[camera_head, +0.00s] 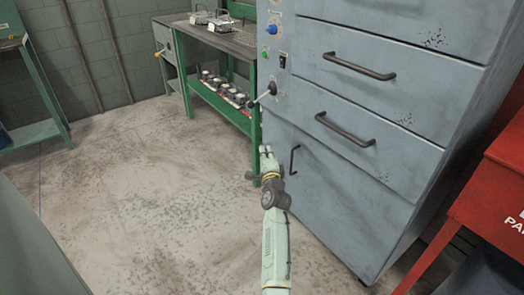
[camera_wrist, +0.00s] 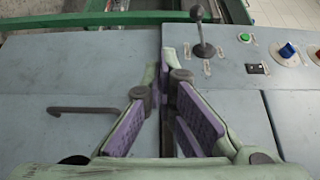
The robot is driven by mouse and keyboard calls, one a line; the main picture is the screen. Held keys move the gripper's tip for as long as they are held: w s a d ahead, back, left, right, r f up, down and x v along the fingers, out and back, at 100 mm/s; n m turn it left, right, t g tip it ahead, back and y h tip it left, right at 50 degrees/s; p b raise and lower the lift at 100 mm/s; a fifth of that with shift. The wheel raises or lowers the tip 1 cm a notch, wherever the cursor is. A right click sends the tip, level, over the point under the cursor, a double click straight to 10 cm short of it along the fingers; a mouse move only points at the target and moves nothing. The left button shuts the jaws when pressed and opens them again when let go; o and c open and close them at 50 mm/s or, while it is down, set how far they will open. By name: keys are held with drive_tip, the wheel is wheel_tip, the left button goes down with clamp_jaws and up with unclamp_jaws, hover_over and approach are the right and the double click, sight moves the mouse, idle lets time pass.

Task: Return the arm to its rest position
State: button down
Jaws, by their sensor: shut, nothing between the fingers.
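My arm (camera_head: 275,245) reaches forward from the bottom of the head view, toward the grey-blue cabinet (camera_head: 330,185). My gripper (camera_head: 267,150) is at its far end, by the cabinet's lower left edge. In the wrist view the two green fingers with purple pads (camera_wrist: 167,60) come together at the tips, with nothing held between them. The cabinet face (camera_wrist: 60,70) fills most of that view. I cannot tell whether the fingers touch it.
A lever (camera_head: 265,93) sticks out of the cabinet's control strip, above my gripper. Dark handles (camera_head: 345,130) project from the front. A green workbench (camera_head: 225,105) stands behind. A red stand (camera_head: 485,200) is at right. The floor (camera_head: 150,200) at left is clear.

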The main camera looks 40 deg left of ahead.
drive_tip(key=shift+s+a, duration=0.15)
drive_tip(key=shift+s, duration=0.55)
